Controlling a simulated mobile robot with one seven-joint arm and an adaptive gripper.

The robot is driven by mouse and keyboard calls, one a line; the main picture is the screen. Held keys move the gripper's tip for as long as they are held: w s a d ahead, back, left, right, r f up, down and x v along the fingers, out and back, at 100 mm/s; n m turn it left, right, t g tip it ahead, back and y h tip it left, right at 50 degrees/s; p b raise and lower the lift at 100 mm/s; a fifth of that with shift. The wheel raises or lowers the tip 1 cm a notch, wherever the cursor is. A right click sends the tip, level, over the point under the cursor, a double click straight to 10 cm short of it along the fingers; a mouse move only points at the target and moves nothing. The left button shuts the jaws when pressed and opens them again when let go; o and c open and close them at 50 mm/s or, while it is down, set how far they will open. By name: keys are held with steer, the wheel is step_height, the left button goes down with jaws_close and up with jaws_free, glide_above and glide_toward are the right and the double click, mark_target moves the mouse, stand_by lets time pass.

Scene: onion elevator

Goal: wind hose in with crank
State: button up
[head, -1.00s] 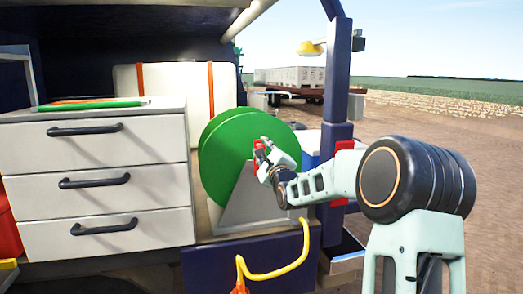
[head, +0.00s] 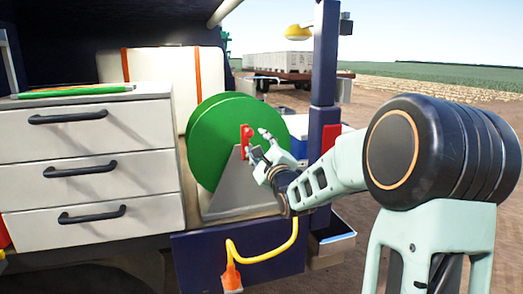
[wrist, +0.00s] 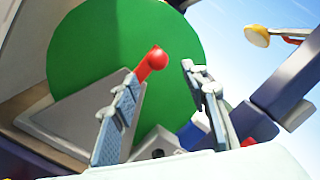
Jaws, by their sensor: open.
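The green hose reel (head: 215,130) stands on a grey triangular bracket (head: 235,190) at the vehicle's edge, right of the drawers. Its red crank (head: 246,138) shows in front of the reel's middle. The crank's red knob (wrist: 157,58) shows in the wrist view near the left finger's tip. My gripper (head: 258,143) is open in front of the reel, and its fingers also show in the wrist view (wrist: 172,70). The knob appears nearer the left finger; I cannot tell whether they touch. The yellow hose (head: 268,255) hangs below the reel and ends in an orange fitting (head: 231,278).
A white drawer cabinet (head: 88,165) stands left of the reel. A dark blue post (head: 325,70) rises to the right, with a yellow lamp (head: 299,33) beside it. An open blue-edged tray (head: 335,240) juts out below. Open ground lies to the right.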

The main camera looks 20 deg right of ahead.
steer(key=shift+s+f, duration=0.15)
steer(key=shift+s, duration=0.8)
steer(key=shift+s+f, duration=0.1)
steer(key=shift+s, duration=0.8)
